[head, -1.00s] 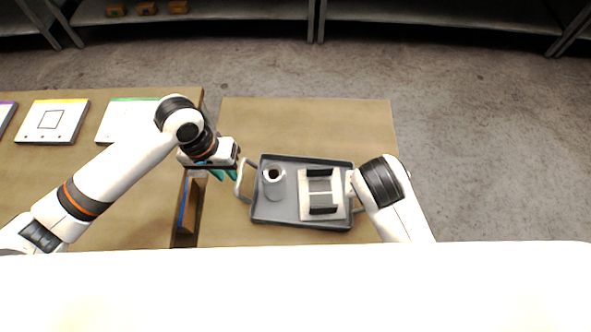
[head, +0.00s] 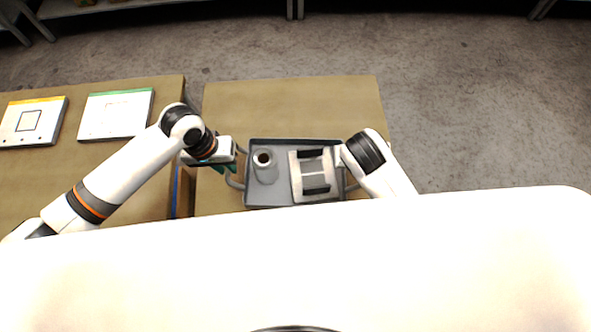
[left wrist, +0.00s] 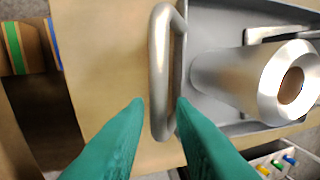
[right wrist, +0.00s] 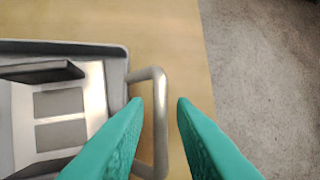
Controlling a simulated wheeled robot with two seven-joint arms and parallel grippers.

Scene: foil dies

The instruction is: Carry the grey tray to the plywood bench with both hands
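The grey tray (head: 278,201) rests on a wooden bench top (head: 290,100), with a bent-bar handle at each short end. On it are a grey hollow cylinder (head: 264,168) and a pale block with two dark bars (head: 316,172). My left gripper (left wrist: 161,100) is open at the tray's left handle (left wrist: 159,60), which shows between its teal fingertips with small gaps. My right gripper (right wrist: 160,100) is open; the right handle (right wrist: 160,125) runs between its fingertips, also with gaps. In the head view my right gripper is mostly hidden by its arm.
A second wooden bench (head: 60,175) stands at the left, across a narrow gap, with white panels (head: 116,114) on it. Grey floor (head: 470,110) is open at the right and behind. A shelf stands at the far back. My white body covers the foreground.

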